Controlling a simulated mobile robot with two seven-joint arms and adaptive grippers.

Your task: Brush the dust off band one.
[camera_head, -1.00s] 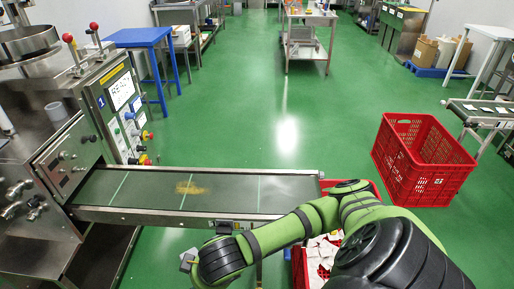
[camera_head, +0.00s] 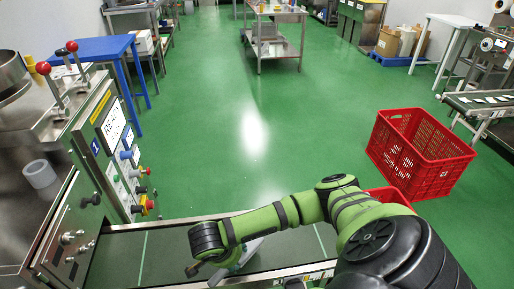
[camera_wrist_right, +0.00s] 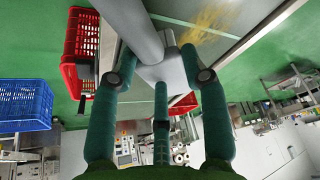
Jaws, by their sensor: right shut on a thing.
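Band one (camera_head: 168,262) is a dark conveyor belt with pale green cross lines along the bottom of the head view. My right arm reaches over it from the right. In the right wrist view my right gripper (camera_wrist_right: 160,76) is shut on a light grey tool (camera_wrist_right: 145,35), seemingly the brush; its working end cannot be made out. Yellow-brown dust (camera_wrist_right: 210,22) lies on the belt just beyond the fingers in the wrist view. In the head view I cannot make out the dust, as my arm covers part of the belt. My left gripper is not in view.
The machine (camera_head: 105,165) with levers and buttons stands at the belt's left end. A red crate (camera_head: 420,155) is on the floor at the right, and another lies partly behind my arm. A blue table (camera_head: 95,55) stands behind the machine.

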